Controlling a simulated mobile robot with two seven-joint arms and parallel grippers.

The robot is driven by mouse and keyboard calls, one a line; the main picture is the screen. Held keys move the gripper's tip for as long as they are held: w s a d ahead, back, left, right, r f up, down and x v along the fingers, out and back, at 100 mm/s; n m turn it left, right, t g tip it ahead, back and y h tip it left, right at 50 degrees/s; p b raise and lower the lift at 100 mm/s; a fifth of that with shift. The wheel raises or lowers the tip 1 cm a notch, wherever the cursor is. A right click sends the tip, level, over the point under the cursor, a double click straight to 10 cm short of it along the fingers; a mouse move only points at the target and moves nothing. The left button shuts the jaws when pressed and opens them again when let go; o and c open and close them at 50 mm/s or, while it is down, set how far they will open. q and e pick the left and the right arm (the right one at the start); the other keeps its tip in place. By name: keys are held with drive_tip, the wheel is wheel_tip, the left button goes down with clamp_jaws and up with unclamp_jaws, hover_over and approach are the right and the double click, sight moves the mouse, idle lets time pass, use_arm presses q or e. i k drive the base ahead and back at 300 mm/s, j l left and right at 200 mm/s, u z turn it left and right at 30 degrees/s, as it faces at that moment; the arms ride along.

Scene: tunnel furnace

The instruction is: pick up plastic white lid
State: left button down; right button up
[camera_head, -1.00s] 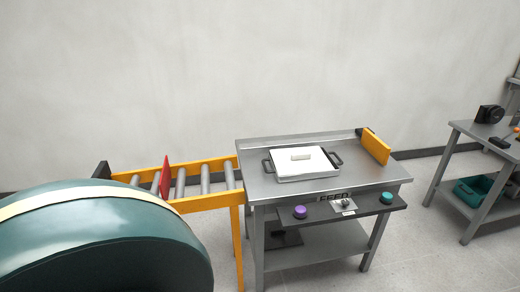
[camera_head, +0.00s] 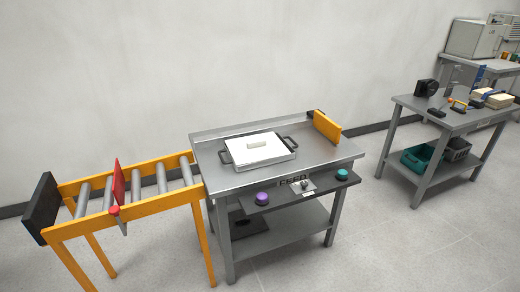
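The white lid (camera_head: 262,151) is a flat rectangle with a raised white block handle (camera_head: 257,142) on top. It sits on a shallow grey tray (camera_head: 266,163) with dark handles at its left and right ends. The tray stands on the grey metal feed table (camera_head: 225,178) in the middle of the head view. Neither of my grippers is in view.
A yellow-framed roller conveyor (camera_head: 150,206) with a red plate (camera_head: 118,180) joins the table's left side. A yellow block (camera_head: 327,126) stands at the table's right edge. A front panel carries purple (camera_head: 262,199) and teal (camera_head: 342,174) buttons. Another bench (camera_head: 425,108) stands right; floor between is clear.

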sight(252, 148)
drive_tip(key=i+l+u, duration=0.25)
drive_tip(key=i+l, duration=1.4)
drive_tip(key=l, duration=0.15)
